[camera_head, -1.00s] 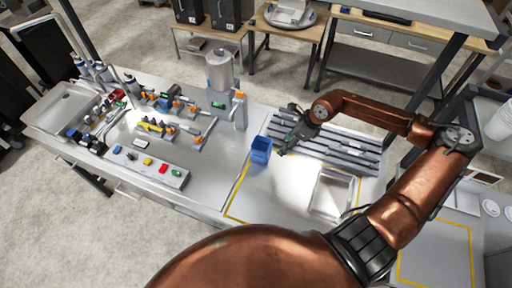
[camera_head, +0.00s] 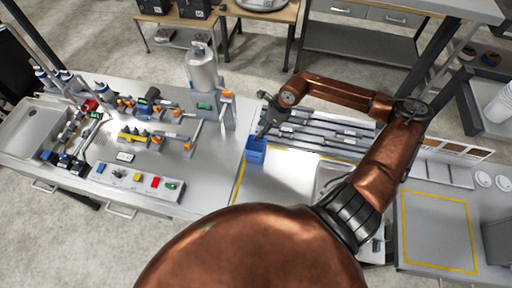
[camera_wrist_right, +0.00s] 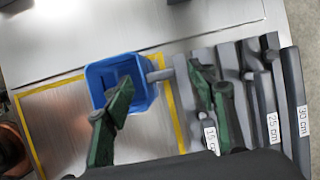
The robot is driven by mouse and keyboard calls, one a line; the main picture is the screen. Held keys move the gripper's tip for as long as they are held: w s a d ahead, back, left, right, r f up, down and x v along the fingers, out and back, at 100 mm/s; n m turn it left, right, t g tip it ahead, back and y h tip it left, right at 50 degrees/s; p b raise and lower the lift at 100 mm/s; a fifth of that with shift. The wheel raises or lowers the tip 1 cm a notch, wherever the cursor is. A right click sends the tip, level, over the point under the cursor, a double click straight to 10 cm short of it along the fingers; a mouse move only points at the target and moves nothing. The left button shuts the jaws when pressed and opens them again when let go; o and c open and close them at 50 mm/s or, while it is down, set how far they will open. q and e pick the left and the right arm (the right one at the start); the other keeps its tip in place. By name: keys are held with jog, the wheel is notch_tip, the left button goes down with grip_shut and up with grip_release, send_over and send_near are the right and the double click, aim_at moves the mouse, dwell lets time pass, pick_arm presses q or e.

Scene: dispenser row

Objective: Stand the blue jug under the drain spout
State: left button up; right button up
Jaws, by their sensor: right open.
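The blue jug (camera_head: 256,151) stands upright on the bench at the corner of a yellow-outlined area. In the wrist view the open-topped jug (camera_wrist_right: 97,78) has a grey handle sticking out to the right. My right gripper (camera_head: 264,132) is just behind the jug. Its green fingers (camera_wrist_right: 166,88) are apart, with the handle showing between them; one fingertip overlaps the jug's opening. I cannot tell whether they touch. A silver tank (camera_head: 202,70) with an orange-handled valve (camera_head: 227,96) stands left of the jug; which outlet is the drain spout is unclear. My left gripper is not in view.
Grey slotted racks (camera_head: 320,130) with length labels lie right of the gripper. A button panel (camera_head: 137,182), several orange-handled valves and a sink tray (camera_head: 30,130) are at the left. Bare bench lies between panel and jug. A metal tray is partly hidden by my arm.

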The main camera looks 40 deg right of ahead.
jog(key=shift+x, duration=1.1)
jog(key=shift+a+f, duration=0.15)
jog(key=shift+f, duration=0.2)
jog(key=shift+c, duration=0.2)
jog(key=c, duration=0.8)
grip_shut()
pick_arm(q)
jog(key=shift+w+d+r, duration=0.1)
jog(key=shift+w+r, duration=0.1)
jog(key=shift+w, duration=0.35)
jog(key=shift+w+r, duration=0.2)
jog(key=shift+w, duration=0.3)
